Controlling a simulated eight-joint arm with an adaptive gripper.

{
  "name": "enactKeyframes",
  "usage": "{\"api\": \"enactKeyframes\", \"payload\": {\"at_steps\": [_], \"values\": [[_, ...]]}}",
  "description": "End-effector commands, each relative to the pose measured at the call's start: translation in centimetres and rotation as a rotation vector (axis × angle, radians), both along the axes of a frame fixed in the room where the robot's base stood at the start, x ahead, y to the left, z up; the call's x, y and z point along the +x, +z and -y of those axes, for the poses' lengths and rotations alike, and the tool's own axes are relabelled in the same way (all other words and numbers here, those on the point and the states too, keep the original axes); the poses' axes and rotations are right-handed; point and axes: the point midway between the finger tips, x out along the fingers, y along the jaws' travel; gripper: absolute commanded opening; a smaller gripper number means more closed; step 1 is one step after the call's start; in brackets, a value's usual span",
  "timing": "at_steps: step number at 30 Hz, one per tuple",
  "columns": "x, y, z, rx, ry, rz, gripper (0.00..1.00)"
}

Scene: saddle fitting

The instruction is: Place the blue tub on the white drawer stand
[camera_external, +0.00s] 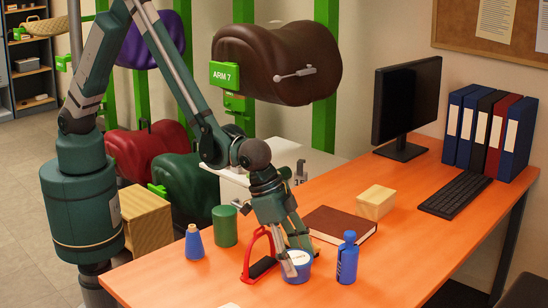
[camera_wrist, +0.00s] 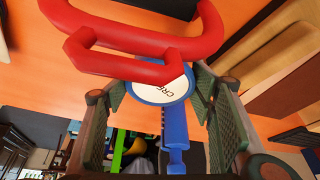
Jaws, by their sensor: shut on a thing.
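The blue tub (camera_external: 298,268), round with a white lettered lid, is at the orange table's near side. My gripper (camera_external: 290,258) points down at it, with its fingers on either side. In the wrist view the tub's lid (camera_wrist: 158,90) shows between my two finger pads, and my gripper is shut on the tub. I cannot tell whether the tub touches the table. The white drawer stand (camera_external: 236,188) is behind the table's far edge, partly hidden by my arm and the table.
A red frame-shaped tool (camera_external: 248,258) stands close left of the tub; a blue bottle (camera_external: 347,262) stands close right. A green cylinder (camera_external: 225,226), blue cone-shaped bottle (camera_external: 194,244), brown book (camera_external: 340,223) and wooden block (camera_external: 375,202) are nearby. A brown saddle (camera_external: 277,62) hangs above the stand.

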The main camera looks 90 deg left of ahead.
Motion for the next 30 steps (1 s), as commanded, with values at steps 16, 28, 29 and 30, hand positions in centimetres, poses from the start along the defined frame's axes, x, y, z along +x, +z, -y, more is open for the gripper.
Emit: {"api": "enactKeyframes", "payload": {"at_steps": [16, 28, 29, 30], "values": [[-0.01, -0.35, 0.00, 0.000, 0.000, 0.000, 0.65], [-0.01, -0.27, 0.00, 0.000, 0.000, 0.000, 0.69], [0.00, -0.23, 0.00, 0.000, 0.000, 0.000, 0.69], [0.00, -0.15, 0.00, 0.000, 0.000, 0.000, 0.69]]}}
